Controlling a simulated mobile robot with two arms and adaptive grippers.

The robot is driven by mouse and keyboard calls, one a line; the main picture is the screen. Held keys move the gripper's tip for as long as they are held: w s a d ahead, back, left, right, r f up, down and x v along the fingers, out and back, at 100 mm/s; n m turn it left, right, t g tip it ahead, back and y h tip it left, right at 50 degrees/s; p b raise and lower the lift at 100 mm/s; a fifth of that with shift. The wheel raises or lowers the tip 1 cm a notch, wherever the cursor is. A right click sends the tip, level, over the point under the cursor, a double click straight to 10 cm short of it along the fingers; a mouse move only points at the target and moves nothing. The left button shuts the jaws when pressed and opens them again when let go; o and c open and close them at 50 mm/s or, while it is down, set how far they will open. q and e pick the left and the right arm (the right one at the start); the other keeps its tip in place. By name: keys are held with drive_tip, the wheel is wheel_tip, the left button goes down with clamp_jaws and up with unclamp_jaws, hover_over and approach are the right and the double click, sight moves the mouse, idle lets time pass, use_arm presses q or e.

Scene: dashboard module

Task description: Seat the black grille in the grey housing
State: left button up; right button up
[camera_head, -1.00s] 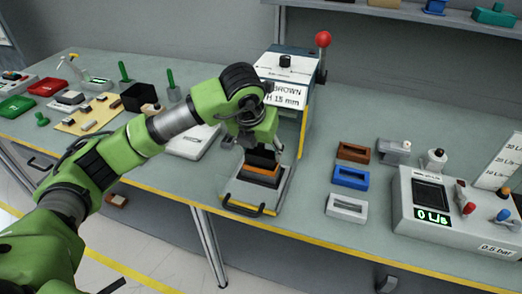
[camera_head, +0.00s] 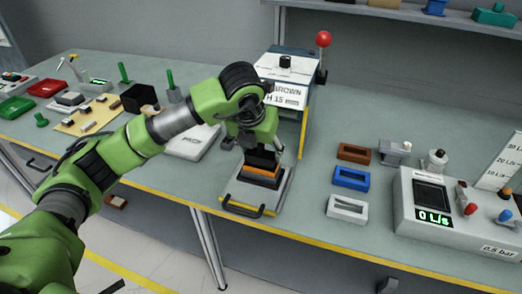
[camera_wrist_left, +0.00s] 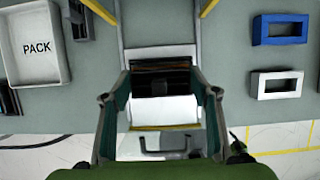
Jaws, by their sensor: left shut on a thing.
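My left gripper (camera_head: 262,146) points down over a sliding tray (camera_head: 238,193) in front of the press. It is shut on a black block (camera_head: 262,158), which looks like the black grille. Just below the block is an orange-brown piece (camera_head: 262,178) on the tray; I cannot tell whether they touch. In the left wrist view the dark piece (camera_wrist_left: 160,78) shows between the fingers, partly hidden. A light grey open frame (camera_head: 347,208), which may be the grey housing, lies on the bench to the right, apart from the gripper. My right gripper is not in view.
The press (camera_head: 284,70) with a red-knobbed lever and a "BROWN H 15 mm" sign stands behind the gripper. A brown frame (camera_head: 355,152) and a blue frame (camera_head: 350,179) lie to the right, near a grey tester (camera_head: 455,229). A white PACK tray (camera_head: 192,144) is to the left.

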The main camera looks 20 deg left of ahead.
use_arm(q)
drive_tip(key=shift+b, duration=0.3)
drive_tip(key=shift+f+b, duration=0.9)
drive_tip(key=shift+f, duration=0.1)
idle(0.4)
drive_tip(key=o, duration=1.2)
drive_tip(key=shift+c, duration=0.2)
drive_tip(key=shift+r, duration=0.15)
drive_tip(key=v, duration=1.1)
drive_tip(key=shift+s+r, duration=0.2)
drive_tip(key=shift+r, duration=0.15)
drive_tip(key=shift+f, duration=0.1)
